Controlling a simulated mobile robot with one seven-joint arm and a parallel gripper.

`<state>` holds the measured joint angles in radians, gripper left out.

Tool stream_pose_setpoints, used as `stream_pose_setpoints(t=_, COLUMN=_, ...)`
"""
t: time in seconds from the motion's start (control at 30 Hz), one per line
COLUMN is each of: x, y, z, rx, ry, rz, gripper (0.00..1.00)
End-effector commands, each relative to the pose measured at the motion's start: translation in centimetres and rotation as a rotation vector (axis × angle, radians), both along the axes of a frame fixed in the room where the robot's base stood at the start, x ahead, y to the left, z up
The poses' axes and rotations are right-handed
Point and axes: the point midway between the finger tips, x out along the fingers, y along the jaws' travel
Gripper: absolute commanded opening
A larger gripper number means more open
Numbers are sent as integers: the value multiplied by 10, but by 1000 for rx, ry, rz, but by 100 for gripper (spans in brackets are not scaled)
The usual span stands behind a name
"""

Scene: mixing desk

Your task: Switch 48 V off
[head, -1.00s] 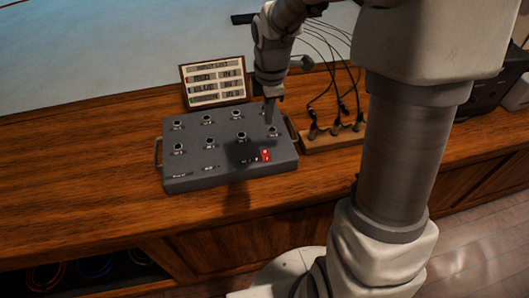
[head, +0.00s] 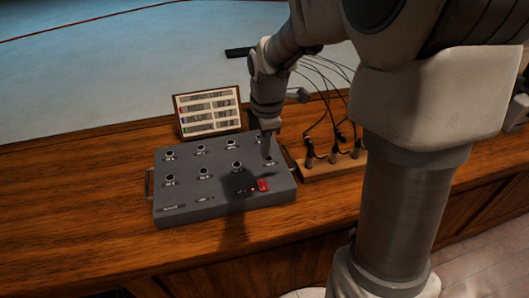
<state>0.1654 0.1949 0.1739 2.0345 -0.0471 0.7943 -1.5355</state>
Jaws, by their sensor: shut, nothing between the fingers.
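The grey mixing desk (head: 180,211) lies on the wooden counter, with two rows of dark knobs on its top. A red switch (head: 263,185) sits near its front right edge, with a small red spot (head: 252,189) just left of it. I take it for the 48 V switch, but its label is too small to read and its position is unclear. My gripper (head: 266,152) is shut and empty, pointing down at the desk's right side, behind the red switch. Its tip is close to a right-hand knob (head: 269,161); I cannot tell whether they touch.
A framed card (head: 209,111) with coloured rows stands behind the desk. A wooden block (head: 324,171) with several plugged cables stands close on the right. Metal handles flank the desk. The counter (head: 90,190) is clear to the left and in front.

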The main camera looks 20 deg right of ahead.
Motion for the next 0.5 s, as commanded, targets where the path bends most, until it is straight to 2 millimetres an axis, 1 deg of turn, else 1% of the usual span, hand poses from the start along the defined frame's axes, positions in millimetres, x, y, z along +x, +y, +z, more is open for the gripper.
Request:
stream_pose_setpoints(t=0.03, x=1, y=0, z=-13, rx=0, ry=4, rz=0, gripper=0)
stream_pose_setpoints(t=0.3, x=8, y=1, z=-71, rx=0, ry=4, rz=2, gripper=0)
stream_pose_setpoints(t=0.4, x=10, y=0, z=-89, rx=0, ry=3, rz=1, gripper=0)
stream_pose_setpoints(t=0.5, x=12, y=0, z=-102, rx=0, ry=2, rz=1, gripper=0)
